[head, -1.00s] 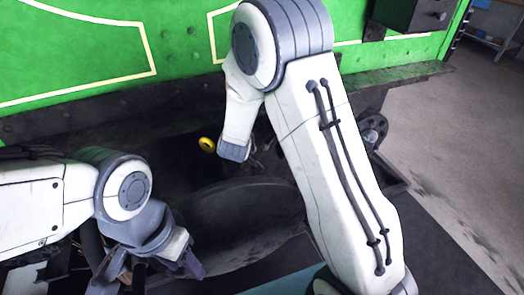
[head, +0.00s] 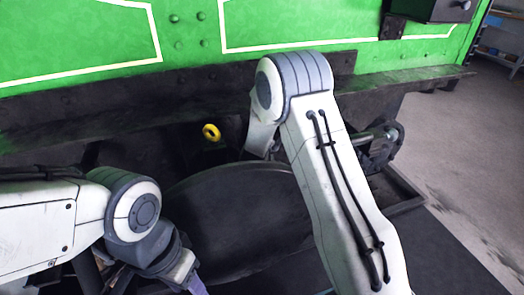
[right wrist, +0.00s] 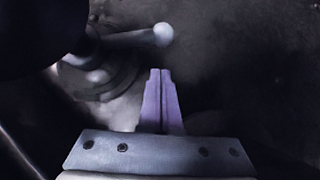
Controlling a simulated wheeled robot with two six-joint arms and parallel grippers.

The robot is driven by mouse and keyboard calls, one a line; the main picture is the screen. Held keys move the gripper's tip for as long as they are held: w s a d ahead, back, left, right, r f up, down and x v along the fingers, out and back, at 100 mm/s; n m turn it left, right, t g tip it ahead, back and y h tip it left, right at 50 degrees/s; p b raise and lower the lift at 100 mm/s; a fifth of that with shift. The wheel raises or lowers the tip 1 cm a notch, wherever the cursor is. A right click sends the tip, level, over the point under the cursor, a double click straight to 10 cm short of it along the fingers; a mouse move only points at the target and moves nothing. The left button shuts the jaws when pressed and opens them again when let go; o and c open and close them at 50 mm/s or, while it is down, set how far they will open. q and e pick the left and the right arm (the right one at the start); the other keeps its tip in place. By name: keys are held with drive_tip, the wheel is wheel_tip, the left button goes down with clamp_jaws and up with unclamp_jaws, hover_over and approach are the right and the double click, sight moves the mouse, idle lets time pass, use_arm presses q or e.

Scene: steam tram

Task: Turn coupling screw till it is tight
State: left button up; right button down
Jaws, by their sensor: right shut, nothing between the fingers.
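In the right wrist view, a pale metal lever with a ball end (right wrist: 163,35), which looks like the handle of the coupling screw, reaches in from the upper left above a rounded metal fitting (right wrist: 98,77). My right gripper (right wrist: 160,72) is shut and empty, its purple fingers together just below the ball, with no clear contact. In the head view the right gripper is hidden behind its own arm, and I cannot make out the coupling screw. My left gripper (head: 198,288) is at the bottom edge, partly cut off; its jaw opening does not show.
A large dark round buffer plate (head: 240,210) stands between my arms. A yellow ring (head: 211,132) sits above it under the dark beam (head: 120,112) of the green tram body (head: 285,22). Open floor (head: 455,150) lies at right.

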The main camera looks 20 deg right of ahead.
use_arm(q)
wheel_tip(320, 180, down, 4)
drive_tip(key=shift+r+b, duration=0.2)
drive_tip(key=shift+b, duration=1.05)
use_arm(e)
drive_tip(key=shift+w+d+f, duration=0.15)
drive_tip(key=shift+d+f, duration=0.85)
drive_tip(key=shift+f, duration=0.15)
use_arm(q)
drive_tip(key=shift+r, duration=0.1)
